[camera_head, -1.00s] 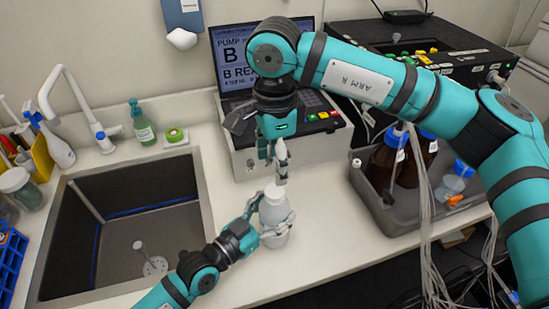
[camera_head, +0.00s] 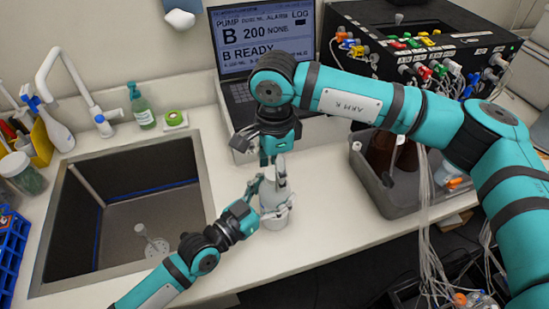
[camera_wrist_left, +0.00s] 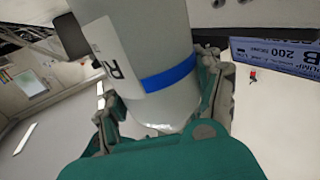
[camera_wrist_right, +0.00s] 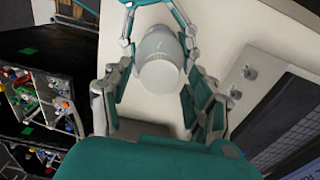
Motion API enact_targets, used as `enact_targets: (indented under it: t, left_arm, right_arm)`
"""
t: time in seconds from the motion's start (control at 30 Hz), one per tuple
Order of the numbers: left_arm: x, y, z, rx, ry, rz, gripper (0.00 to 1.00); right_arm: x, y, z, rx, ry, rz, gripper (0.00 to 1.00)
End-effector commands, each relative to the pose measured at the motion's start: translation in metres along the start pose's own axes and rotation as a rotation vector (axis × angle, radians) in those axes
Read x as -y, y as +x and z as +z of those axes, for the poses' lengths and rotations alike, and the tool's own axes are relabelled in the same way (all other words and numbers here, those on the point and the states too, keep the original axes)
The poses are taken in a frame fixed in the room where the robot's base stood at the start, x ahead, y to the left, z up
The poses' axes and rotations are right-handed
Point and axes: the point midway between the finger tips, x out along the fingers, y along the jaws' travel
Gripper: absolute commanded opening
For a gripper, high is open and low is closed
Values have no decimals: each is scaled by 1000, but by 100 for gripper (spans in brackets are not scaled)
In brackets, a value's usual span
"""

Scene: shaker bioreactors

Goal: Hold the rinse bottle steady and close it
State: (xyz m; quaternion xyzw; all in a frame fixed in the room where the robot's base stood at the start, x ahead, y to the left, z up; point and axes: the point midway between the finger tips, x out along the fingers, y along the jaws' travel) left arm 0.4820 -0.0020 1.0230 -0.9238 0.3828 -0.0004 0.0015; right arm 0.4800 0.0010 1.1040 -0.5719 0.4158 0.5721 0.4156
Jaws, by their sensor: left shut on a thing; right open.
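The rinse bottle (camera_head: 274,203) is a white bottle that stands upright on the counter in front of the laptop case. In the left wrist view the bottle (camera_wrist_left: 165,75) shows a blue stripe and a white label with dark print. My left gripper (camera_head: 268,204) is shut on the bottle's body from the left. My right gripper (camera_head: 274,178) points down over the bottle top, with its fingers open. In the right wrist view the round pale top (camera_wrist_right: 160,70) sits between the spread fingers. I cannot tell whether that top is a separate cap, or whether the fingers touch it.
The sink (camera_head: 125,225) is left of the bottle. A laptop (camera_head: 262,45) stands behind. A grey tray (camera_head: 400,192) with brown bottles is to the right, near hanging tubes (camera_head: 430,220). A green soap bottle (camera_head: 142,110) stands behind the sink. The counter right of the bottle is clear.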

Motion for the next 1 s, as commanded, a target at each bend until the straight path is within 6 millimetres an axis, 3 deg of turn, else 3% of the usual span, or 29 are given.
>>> enact_targets:
  t: [0.27, 0.73, 0.87, 1.0]
  left_arm:
    - [0, 0, 0, 1, 1, 0, 0]
    - [0, 0, 0, 0, 2, 0, 0]
    - [0, 0, 0, 0, 2, 0, 0]
    - [0, 0, 0, 0, 2, 1, 0]
  right_arm:
    - [0, 1, 0, 0, 0, 0, 58]
    - [0, 1, 0, 0, 1, -1, 0]
    - [0, 1, 0, 0, 67, -2, 0]
    - [1, 1, 0, 1, 302, -2, 0]
